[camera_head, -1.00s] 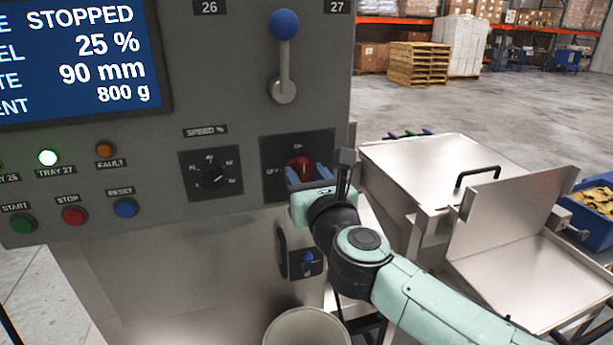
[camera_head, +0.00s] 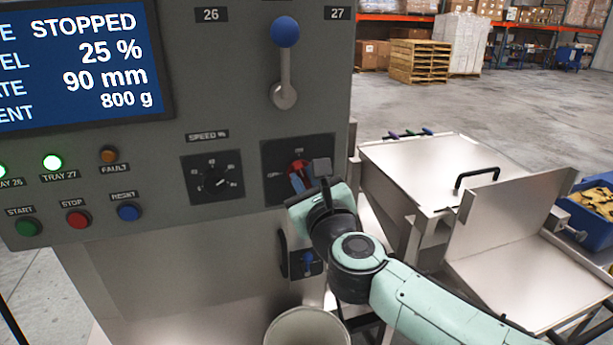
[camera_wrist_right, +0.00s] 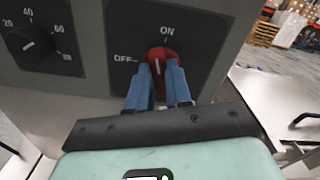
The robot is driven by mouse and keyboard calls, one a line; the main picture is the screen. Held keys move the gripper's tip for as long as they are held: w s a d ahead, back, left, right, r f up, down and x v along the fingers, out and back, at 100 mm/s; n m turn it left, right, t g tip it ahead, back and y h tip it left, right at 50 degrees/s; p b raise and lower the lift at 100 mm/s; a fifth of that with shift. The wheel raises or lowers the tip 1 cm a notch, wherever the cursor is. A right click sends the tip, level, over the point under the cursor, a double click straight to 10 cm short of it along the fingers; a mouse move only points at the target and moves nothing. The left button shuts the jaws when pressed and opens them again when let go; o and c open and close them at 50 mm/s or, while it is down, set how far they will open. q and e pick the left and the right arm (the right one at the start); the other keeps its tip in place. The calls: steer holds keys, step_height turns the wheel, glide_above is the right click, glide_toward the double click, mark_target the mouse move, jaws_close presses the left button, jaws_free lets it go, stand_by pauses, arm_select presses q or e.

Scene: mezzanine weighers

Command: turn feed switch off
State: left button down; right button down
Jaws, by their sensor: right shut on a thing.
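The feed switch is a red rotary knob (camera_head: 297,166) on a dark plate at the right of the grey control panel. In the right wrist view the red knob (camera_wrist_right: 159,57) sits below the word ON and right of the word OFF. A pale mark shows on its face, but I cannot tell its exact setting. My right gripper (camera_head: 301,180) is shut on the knob, with blue fingers on either side, and is tilted in the head view. The fingers (camera_wrist_right: 160,80) hide the knob's lower part. My left gripper is not in view.
The speed dial (camera_head: 216,180) is left of the switch, and a blue-knobbed lever (camera_head: 284,60) is above. The screen (camera_head: 75,65) reads STOPPED. Below are a small blue switch (camera_head: 307,258) and a round container (camera_head: 308,330). Steel trays (camera_head: 430,170) stand to the right.

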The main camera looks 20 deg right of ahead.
steer(key=n+p, duration=0.1)
steer(key=n, duration=0.2)
steer(key=shift+a+n, duration=0.1)
steer(key=shift+n, duration=0.3)
steer(key=n+p, duration=0.2)
steer(key=n, duration=0.1)
steer(key=shift+n, duration=0.3)
steer(key=n+p, duration=0.1)
steer(key=n, duration=0.2)
steer(key=shift+a+f+n, duration=0.1)
steer(key=shift+n, duration=0.2)
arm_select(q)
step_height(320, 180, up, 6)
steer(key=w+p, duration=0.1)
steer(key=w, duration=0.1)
arm_select(e)
steer(key=shift+f+n, duration=0.15)
steer(key=shift+n, duration=1.25)
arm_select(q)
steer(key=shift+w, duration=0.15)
arm_select(e)
steer(key=c, duration=1)
jaws_free()
steer(key=shift+c, duration=0.2)
steer(key=shift+s, duration=0.1)
